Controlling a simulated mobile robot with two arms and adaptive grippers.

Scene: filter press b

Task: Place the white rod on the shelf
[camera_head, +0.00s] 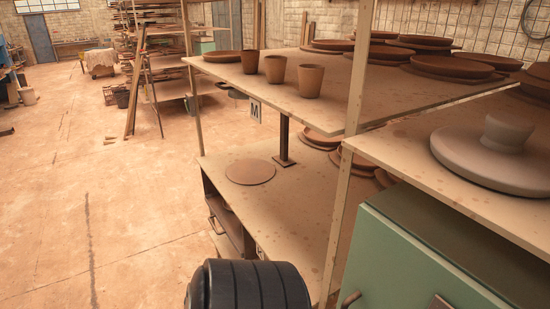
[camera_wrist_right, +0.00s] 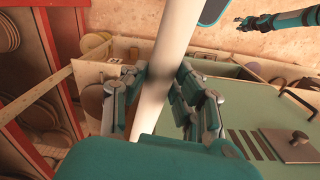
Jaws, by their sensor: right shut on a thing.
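The white rod (camera_wrist_right: 165,65) runs slanted through the right wrist view, its upper end cut off by the picture edge. My right gripper (camera_wrist_right: 160,98) is shut around it, with fingers on both sides. The rod and right gripper are not in the head view. A small teal and black gripper, my left one (camera_wrist_right: 240,23), shows at the top right of the wrist view, apart from the rod, its tips spread and empty. In the head view, the shelf unit has an upper board (camera_head: 330,113) and a lower board (camera_head: 290,204).
Three clay cups (camera_head: 275,69) and several brown plates stand on the upper board. A round brown disc (camera_head: 250,171) lies on the lower board, which has bare room around it. A grey lidded piece (camera_head: 490,160) sits on the right board above a green cabinet (camera_head: 415,265). Open floor lies left.

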